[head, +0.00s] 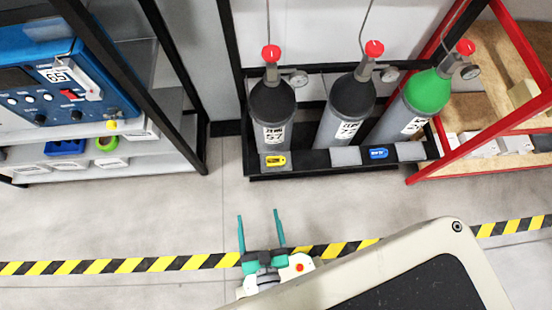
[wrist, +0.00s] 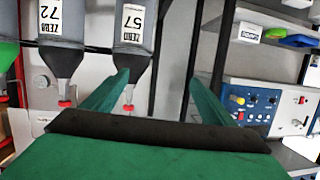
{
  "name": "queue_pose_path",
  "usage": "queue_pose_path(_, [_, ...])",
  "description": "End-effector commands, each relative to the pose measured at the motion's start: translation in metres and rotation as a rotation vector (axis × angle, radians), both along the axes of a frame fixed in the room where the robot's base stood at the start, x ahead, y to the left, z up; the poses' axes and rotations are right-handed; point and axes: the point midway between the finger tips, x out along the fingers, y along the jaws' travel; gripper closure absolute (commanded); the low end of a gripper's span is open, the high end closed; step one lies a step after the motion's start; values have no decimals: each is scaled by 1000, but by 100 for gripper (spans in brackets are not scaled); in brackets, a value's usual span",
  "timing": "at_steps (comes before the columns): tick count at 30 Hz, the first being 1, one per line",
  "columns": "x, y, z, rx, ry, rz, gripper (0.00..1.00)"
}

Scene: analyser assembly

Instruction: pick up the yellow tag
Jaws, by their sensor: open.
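The yellow tag (head: 275,160) lies on the front ledge of the black cylinder rack (head: 330,172), below the grey cylinder marked 57 (head: 272,105). My gripper (head: 260,213) is open and empty, with its two green fingers pointing toward the rack. It is on the near side of the rack in the head view, clearly apart from the tag. In the wrist view my gripper (wrist: 158,78) also shows open, with nothing between the fingers. That view looks upside down and shows the cylinder marked 57 (wrist: 132,25). I cannot make out the yellow tag there.
A blue tag (head: 378,153) sits on the same ledge to the right. Another grey cylinder (head: 345,110) and a green-topped one (head: 425,95) stand in the rack. Left is a shelf with a blue analyser (head: 40,75); right, a red-framed shelf (head: 490,155). Floor before the rack is clear.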

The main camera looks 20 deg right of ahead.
Motion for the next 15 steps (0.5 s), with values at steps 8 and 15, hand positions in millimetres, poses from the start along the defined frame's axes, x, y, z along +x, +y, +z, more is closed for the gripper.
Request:
queue_pose_path(8, [72,-26,-123,12,15,-169,21])
queue_pose_path(15, [128,-68,-195,0,33,-257,21])
